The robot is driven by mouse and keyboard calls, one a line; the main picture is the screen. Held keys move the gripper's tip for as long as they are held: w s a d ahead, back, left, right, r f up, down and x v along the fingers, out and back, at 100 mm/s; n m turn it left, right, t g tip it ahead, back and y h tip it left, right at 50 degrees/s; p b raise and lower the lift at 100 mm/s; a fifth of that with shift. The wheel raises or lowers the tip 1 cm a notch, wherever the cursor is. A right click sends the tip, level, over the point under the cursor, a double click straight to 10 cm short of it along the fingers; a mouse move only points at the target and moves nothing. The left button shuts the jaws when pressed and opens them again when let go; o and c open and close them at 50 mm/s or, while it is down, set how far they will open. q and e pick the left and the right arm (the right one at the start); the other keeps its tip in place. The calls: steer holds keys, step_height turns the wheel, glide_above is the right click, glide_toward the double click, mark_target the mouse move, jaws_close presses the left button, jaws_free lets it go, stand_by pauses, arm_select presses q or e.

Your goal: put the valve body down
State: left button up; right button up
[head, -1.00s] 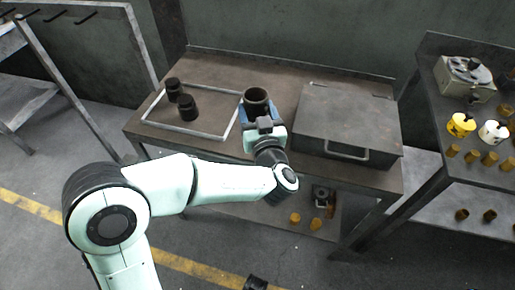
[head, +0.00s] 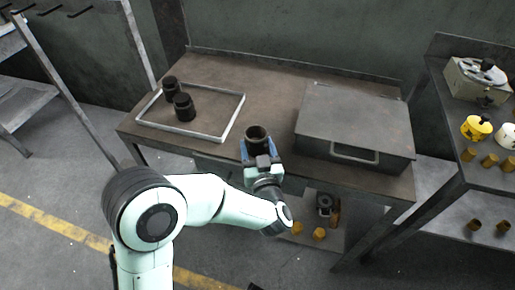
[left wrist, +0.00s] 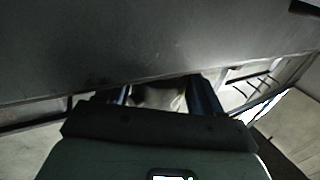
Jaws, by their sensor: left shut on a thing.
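The valve body (head: 257,132) is a dark, hollow cylinder with its open end up, roughly upright. My left gripper (head: 257,149) is shut on it, with blue fingers on its sides. They are over the front part of the brown worktable (head: 262,93), between the white frame and the grey box. I cannot tell the gap to the tabletop. In the left wrist view, the valve body (left wrist: 157,96) shows as a shadowed shape between the fingers, mostly hidden by the gripper's body. Two similar dark parts, one (head: 184,108) nearer and one (head: 171,88) behind, stand inside the frame. My right gripper is not seen.
The white rectangular frame (head: 232,118) lies at the table's left. A grey lidded box (head: 355,115) with a handle fills its right. Bare tabletop lies behind my gripper. A right-hand shelf holds a yellow part (head: 476,128) and several brass pieces. A wall stands behind.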

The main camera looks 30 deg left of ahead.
arm_select(q)
steer(key=shift+r, duration=0.1)
steer(key=o, duration=1.3)
steer(key=shift+f, duration=0.2)
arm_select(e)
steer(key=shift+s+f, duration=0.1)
arm_select(q)
steer(key=shift+d+r, duration=0.1)
steer(key=shift+r, duration=0.1)
steer(key=p+v, duration=0.1)
steer(key=v, duration=1.1)
steer(key=shift+p, duration=0.4)
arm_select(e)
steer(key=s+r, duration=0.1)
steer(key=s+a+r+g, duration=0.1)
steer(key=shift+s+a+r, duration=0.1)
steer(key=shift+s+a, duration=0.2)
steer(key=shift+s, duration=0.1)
arm_select(q)
steer(key=shift+f, duration=0.1)
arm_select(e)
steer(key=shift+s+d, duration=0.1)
